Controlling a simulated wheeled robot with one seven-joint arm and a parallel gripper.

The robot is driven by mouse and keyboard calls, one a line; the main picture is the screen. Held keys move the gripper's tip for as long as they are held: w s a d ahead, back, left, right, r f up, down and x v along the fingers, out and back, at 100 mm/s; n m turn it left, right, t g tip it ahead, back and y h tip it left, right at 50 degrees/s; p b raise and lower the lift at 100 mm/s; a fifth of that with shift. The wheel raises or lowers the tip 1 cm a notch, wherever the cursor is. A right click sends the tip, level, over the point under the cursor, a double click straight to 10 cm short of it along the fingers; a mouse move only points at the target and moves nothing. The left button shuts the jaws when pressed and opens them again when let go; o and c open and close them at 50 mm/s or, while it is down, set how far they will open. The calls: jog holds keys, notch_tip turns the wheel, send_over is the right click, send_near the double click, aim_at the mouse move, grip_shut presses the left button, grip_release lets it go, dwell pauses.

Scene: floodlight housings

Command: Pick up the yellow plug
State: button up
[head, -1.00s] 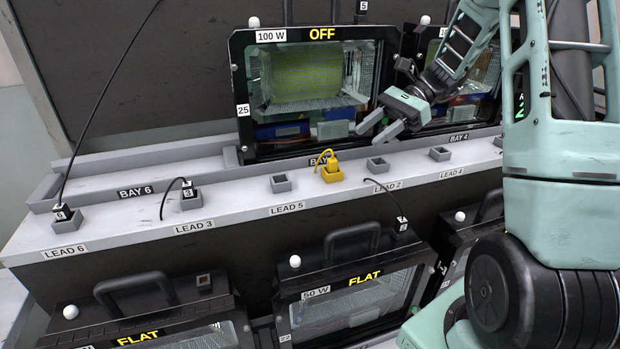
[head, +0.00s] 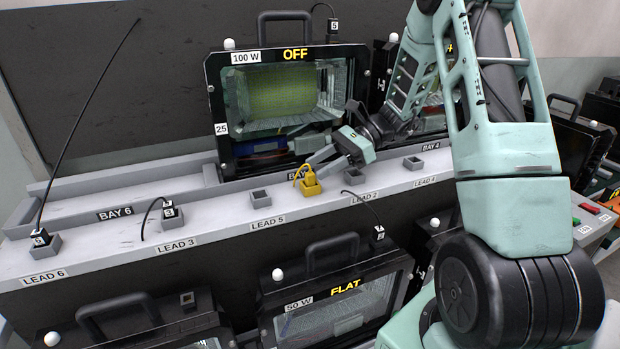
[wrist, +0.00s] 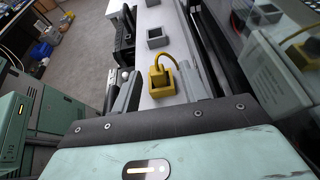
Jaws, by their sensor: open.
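The yellow plug (head: 309,179) stands upright in a yellow socket block (head: 313,190) on the grey ledge, with a yellow cord looping from its top. My gripper (head: 318,163) is just above and to the right of the plug, its fingers pointing down and left toward it. In the wrist view the plug (wrist: 160,76) and its socket lie ahead, between the two open fingers (wrist: 160,95). The fingers appear apart from the plug, and nothing is held.
Empty grey sockets (head: 260,198) and (wrist: 157,38) sit on the ledge beside the yellow one. A 100 W floodlight marked OFF (head: 294,55) stands close behind. Black leads (head: 166,211) are at the left, and more floodlights (head: 335,285) are below the ledge.

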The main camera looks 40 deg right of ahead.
aim_at(311, 173)
jog(key=shift+s+p+x, duration=0.15)
jog(key=shift+p+x, duration=0.2)
jog(key=shift+x, duration=1.05)
jog(key=shift+s+p+x, duration=0.1)
jog(key=shift+p+x, duration=0.25)
jog(key=shift+x, duration=1)
jog(key=shift+f, duration=0.1)
grip_shut()
